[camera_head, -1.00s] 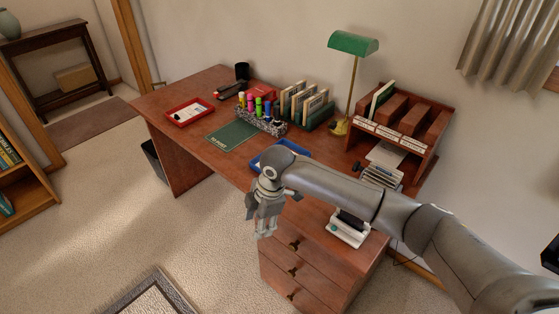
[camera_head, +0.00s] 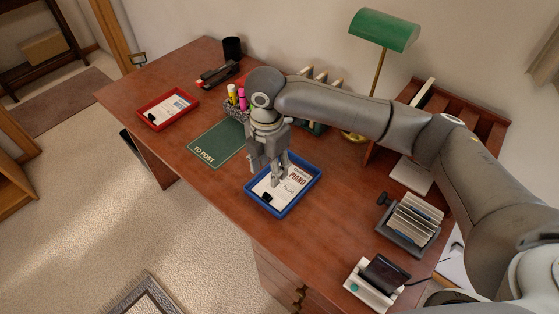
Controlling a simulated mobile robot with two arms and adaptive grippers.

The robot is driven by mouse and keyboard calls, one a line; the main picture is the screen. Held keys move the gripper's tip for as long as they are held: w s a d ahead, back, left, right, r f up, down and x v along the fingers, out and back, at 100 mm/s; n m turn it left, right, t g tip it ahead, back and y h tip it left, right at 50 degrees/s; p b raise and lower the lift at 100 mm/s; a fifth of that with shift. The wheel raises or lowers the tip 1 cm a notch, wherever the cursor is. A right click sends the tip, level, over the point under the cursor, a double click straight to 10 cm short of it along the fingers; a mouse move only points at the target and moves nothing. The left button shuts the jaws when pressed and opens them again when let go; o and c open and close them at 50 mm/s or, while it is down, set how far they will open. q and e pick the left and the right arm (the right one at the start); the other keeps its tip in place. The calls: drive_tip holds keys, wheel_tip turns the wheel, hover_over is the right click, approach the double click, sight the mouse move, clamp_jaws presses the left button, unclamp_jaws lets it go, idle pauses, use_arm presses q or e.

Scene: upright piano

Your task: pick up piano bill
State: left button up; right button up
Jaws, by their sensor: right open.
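The piano bill (camera_head: 294,186) is a white paper with the word PIANO on it, lying in a blue tray (camera_head: 283,208) on the desk. A small black object (camera_head: 266,197) sits at the paper's lower left. My right gripper (camera_head: 268,175) is open and points down over the tray's upper left part, its fingers covering some of the paper. I cannot tell whether the fingertips touch it. My left gripper is not in view.
A green TO POST mat (camera_head: 216,144) lies left of the tray, and a red tray (camera_head: 168,109) with paper is farther left. A pen holder (camera_head: 237,112) stands behind. A card file (camera_head: 410,222) and a black-and-white device (camera_head: 377,283) are at the right. A green lamp (camera_head: 385,30) stands at the back.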

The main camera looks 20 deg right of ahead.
sight(268, 193)
drive_tip(key=f, duration=0.2)
drive_tip(key=s+f, duration=0.1)
drive_tip(key=f, duration=0.1)
drive_tip(key=shift+a+f, duration=0.15)
drive_tip(key=shift+f, duration=0.15)
drive_tip(key=shift+w+f, duration=0.2)
drive_tip(key=shift+f, duration=0.15)
drive_tip(key=f, duration=0.4)
drive_tip(key=shift+w+a+f+p, duration=0.15)
drive_tip(key=shift+w+f+p, duration=0.05)
drive_tip(key=shift+f+p, duration=0.2)
drive_tip(key=shift+c, duration=1.6)
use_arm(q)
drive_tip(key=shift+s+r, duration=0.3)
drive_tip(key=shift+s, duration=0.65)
use_arm(e)
clamp_jaws()
